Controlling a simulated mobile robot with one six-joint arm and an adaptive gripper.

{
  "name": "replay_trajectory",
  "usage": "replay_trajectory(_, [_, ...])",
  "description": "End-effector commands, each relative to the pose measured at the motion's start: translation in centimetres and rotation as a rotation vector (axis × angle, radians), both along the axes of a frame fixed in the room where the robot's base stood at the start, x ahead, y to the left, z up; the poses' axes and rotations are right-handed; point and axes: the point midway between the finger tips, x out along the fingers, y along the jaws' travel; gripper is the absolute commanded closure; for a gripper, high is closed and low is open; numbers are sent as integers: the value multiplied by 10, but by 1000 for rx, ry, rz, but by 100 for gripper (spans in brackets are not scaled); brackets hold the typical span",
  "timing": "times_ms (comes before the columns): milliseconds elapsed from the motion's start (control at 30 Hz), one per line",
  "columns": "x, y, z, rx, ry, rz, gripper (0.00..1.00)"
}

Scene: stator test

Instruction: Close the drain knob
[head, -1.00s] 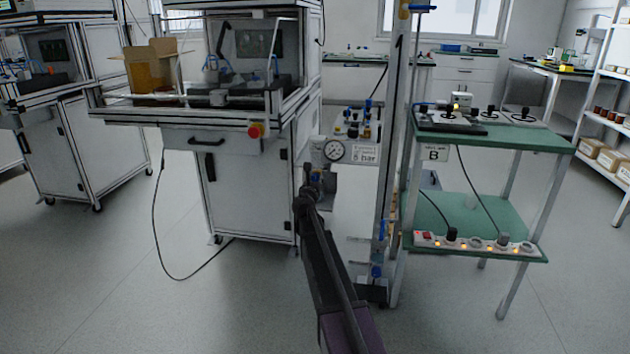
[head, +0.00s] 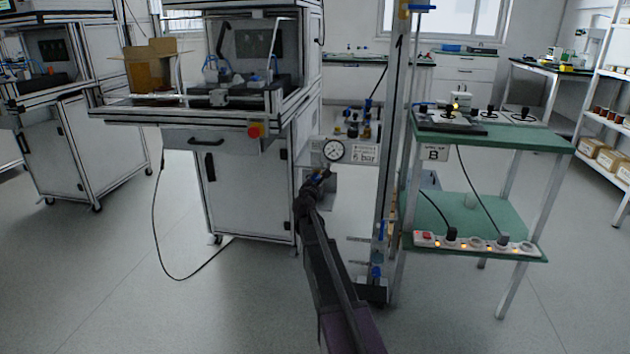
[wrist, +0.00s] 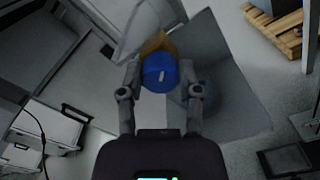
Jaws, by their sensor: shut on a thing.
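The drain knob (wrist: 158,78) is a round blue knob with a short white mark on its face, in front of a brass-coloured part, in the middle of the wrist view. My gripper (wrist: 160,70) has one finger on each side of the knob and is shut on it. The white mark stands nearly upright, slightly tilted, in that view. In the head view my gripper (head: 318,183) is just below the round pressure gauge (head: 333,150). There the knob is mostly hidden by the gripper, with only a small yellowish and blue bit showing.
A white cabinet machine (head: 245,180) with a red knob stands to the left. A metal post (head: 393,150) with blue valves stands close at the right. A green-topped table (head: 545,135) with a power strip (head: 475,243) is farther right. Open floor lies in front.

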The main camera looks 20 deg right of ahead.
Motion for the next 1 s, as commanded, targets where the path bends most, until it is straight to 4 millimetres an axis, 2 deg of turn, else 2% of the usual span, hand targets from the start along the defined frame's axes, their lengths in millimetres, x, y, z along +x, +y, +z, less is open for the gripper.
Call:
replay_trajectory(300, [2,-1,0,97,-65,0,100])
replay_trajectory(733, [2,-1,0,107,-72,0,100])
replay_trajectory(767, [2,-1,0,107,-72,0,49])
replay_trajectory(800, [2,-1,0,106,-72,0,38])
replay_trajectory(867, [2,-1,0,107,-72,0,21])
replay_trajectory(1000, [1,-1,0,107,-72,0,21])
